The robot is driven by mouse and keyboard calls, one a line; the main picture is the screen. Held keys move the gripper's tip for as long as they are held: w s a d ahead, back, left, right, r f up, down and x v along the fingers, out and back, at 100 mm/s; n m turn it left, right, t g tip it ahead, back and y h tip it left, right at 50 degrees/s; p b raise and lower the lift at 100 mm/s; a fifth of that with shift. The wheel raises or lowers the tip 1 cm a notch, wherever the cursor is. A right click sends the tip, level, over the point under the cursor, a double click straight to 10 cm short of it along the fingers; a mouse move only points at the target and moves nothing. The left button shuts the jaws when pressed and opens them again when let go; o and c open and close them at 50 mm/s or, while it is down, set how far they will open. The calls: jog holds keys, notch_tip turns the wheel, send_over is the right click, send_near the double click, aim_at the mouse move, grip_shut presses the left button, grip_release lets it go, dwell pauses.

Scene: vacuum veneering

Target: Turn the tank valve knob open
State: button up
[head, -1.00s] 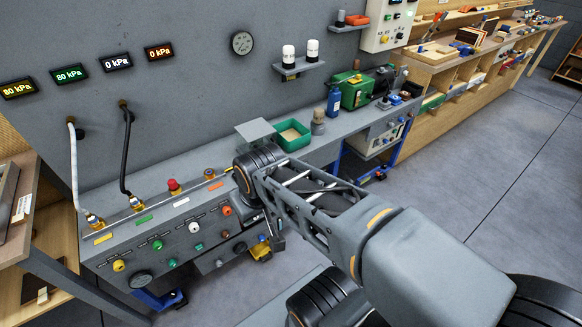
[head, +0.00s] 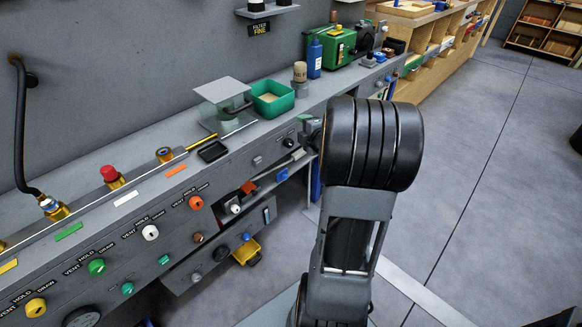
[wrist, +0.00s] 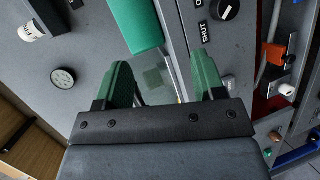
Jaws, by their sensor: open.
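The tank valve knob (wrist: 226,9) is black and round with a white pointer mark, on a grey panel at the top right of the wrist view. The label SHUT (wrist: 204,32) is beside it. In the head view, a small black knob (head: 289,143), apparently the same one, is on the bench front left of my arm. My gripper (wrist: 165,76) has two green fingers spread apart with nothing between them. The knob is beyond and to the right of the right fingertip, apart from it. In the head view my wrist joint hides most of the gripper.
Other panel knobs are orange (head: 196,202), white (head: 150,232), green (head: 96,267) and yellow (head: 36,307). A green tray (head: 272,112) and a clear-sided stand (head: 222,92) sit on the bench above. The floor (head: 480,170) to the right is clear.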

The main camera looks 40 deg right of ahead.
aim_at(291, 145)
jog(key=s+d+f+n+t+y+b, duration=0.2)
jog(key=f+n+y+b, duration=0.15)
jog(key=f, duration=0.25)
jog(key=s+d+f+n+t+y+b, duration=0.1)
jog(key=s+f+n+y+b, duration=0.1)
jog(key=s+f+n+b, duration=0.3)
jog(key=shift+m, duration=0.65)
jog(key=w, duration=0.5)
jog(key=w+a, duration=0.1)
jog(key=w, duration=0.4)
jog(key=w+a+f+b, duration=0.1)
jog(key=w, duration=0.4)
jog(key=shift+w+a, duration=0.1)
jog(key=shift+c, duration=0.4)
jog(key=c, duration=0.8)
jog(key=shift+c, duration=0.2)
